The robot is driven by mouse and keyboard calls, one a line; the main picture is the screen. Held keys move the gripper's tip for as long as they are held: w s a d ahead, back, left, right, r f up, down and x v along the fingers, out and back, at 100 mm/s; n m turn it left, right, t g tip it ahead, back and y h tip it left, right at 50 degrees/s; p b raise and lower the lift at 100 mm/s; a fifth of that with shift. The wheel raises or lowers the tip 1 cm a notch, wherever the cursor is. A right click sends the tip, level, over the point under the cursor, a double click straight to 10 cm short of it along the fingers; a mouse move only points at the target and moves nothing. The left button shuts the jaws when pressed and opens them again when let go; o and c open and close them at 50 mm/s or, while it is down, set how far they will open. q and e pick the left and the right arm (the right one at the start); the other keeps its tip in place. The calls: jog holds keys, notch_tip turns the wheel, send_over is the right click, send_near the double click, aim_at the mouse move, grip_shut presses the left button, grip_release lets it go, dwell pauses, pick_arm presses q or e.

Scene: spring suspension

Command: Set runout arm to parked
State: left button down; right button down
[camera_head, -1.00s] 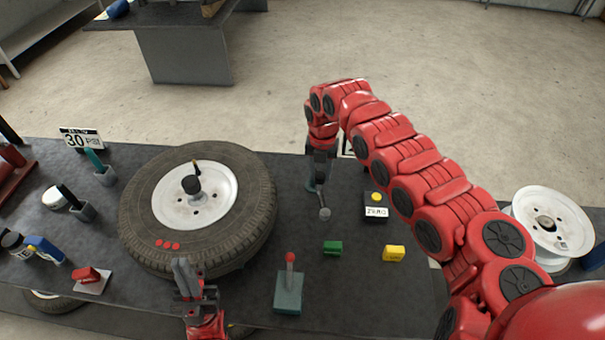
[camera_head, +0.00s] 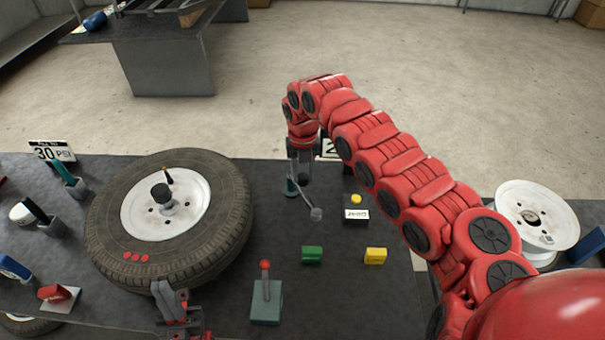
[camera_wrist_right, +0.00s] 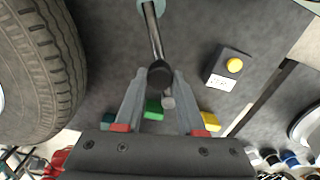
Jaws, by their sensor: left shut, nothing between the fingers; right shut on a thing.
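The runout arm is a thin rod (camera_head: 304,204) on a teal base (camera_head: 290,188), with a grey round tip (camera_head: 316,214) pointing toward the near right. In the right wrist view the rod (camera_wrist_right: 154,38) runs from the teal base at the top to a black knob (camera_wrist_right: 160,75). My right gripper (camera_head: 304,180) reaches down over the rod near its base. In the wrist view its fingers (camera_wrist_right: 156,84) are shut on the black knob. My left gripper (camera_head: 172,298) is shut and empty, in front of the tyre. No parked mark is readable.
Green (camera_head: 312,255) and yellow (camera_head: 375,256) blocks and a red-knobbed lever box (camera_head: 266,308) lie nearer. Table between them is clear.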

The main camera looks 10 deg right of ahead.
jog(key=c, duration=0.5)
grip_release()
jog(key=shift+d, duration=0.1)
jog(key=shift+w+r, duration=0.1)
jog(key=shift+r, duration=0.15)
notch_tip(320, 180, up, 17)
jog(key=p, duration=0.1)
jog(key=shift+f, duration=0.1)
